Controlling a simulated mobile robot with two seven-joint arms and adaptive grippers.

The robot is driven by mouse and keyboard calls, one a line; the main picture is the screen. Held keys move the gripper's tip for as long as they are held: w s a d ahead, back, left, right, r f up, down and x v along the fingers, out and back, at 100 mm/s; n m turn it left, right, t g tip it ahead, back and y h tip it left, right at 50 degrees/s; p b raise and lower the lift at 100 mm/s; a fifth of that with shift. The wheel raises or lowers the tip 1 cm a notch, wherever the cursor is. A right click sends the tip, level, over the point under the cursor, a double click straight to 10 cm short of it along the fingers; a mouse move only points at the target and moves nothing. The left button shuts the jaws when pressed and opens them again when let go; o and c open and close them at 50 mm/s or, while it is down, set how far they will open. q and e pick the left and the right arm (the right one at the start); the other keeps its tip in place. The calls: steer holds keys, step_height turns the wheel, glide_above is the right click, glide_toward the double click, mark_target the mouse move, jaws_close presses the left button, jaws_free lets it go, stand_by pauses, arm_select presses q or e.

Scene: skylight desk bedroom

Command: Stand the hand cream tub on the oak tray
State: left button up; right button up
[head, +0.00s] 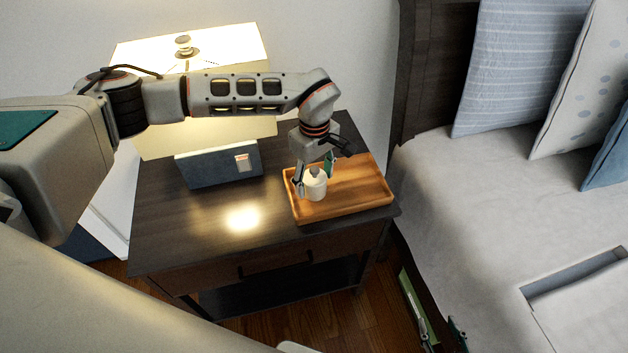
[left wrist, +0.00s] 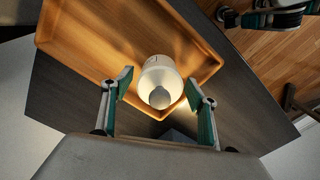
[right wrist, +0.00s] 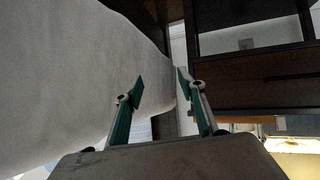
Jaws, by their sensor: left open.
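The hand cream tub (head: 315,186) is a white, rounded tub with a grey knob-like top. It stands upright on the oak tray (head: 362,205), near the tray's left end, in the head view. My left gripper (head: 315,176) is open around the tub, with one finger on each side. In the left wrist view the tub (left wrist: 160,80) sits between and just beyond the open fingertips (left wrist: 159,88), with gaps on both sides, over the tray (left wrist: 85,70). My right gripper (right wrist: 160,85) is open and empty near the bedside.
The tray lies on a dark nightstand (head: 180,230). A blue-grey box (head: 210,165) and a lit lamp (head: 225,45) stand behind and left. The bed (head: 460,210) is close on the right. The nightstand's front left is clear.

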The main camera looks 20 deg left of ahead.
arm_select(q)
step_height(320, 180, up, 9)
steer(key=p, duration=0.6)
steer(key=shift+r, duration=0.15)
steer(key=shift+r+p, duration=0.5)
steer(key=shift+r, duration=0.25)
